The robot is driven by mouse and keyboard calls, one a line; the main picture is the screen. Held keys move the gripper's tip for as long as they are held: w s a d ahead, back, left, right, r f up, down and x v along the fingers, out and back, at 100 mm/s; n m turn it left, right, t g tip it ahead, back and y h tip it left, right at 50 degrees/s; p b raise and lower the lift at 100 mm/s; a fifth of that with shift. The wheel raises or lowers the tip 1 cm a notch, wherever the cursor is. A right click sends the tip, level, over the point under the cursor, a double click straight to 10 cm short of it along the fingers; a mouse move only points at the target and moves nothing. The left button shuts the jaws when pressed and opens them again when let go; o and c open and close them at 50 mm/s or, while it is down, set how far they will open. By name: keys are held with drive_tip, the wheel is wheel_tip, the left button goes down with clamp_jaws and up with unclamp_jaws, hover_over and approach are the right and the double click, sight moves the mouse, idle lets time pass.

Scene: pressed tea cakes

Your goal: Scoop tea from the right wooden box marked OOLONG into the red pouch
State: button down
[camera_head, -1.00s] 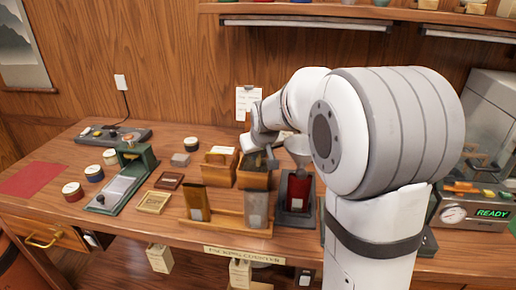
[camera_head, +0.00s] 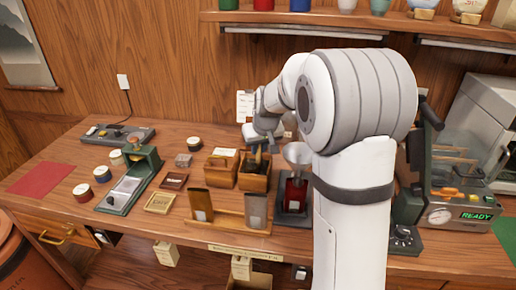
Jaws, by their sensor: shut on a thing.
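Two wooden boxes stand side by side at mid-counter. The right wooden box (camera_head: 254,183) is open and the left wooden box (camera_head: 219,176) is beside it; their markings are too small to read. My gripper (camera_head: 268,138) is above the right box's back right part, shut on a thin dark tool, seemingly a scoop (camera_head: 258,156), whose lower end is at or in the box opening. Its bowl and any tea on it cannot be made out. The red pouch (camera_head: 296,190) stands upright in a dark holder to the right, with a grey funnel (camera_head: 298,153) above it.
Two upright pouches, brown (camera_head: 201,204) and grey (camera_head: 256,210), stand in a wooden rack in front of the boxes. A green device (camera_head: 135,178) and small round tins (camera_head: 102,174) are at left. A machine reading READY (camera_head: 465,213) is at right.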

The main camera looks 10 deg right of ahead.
drive_tip(key=shift+w+r+p, duration=0.15)
drive_tip(key=shift+r+p, duration=2.8)
drive_tip(key=shift+r, duration=1.9)
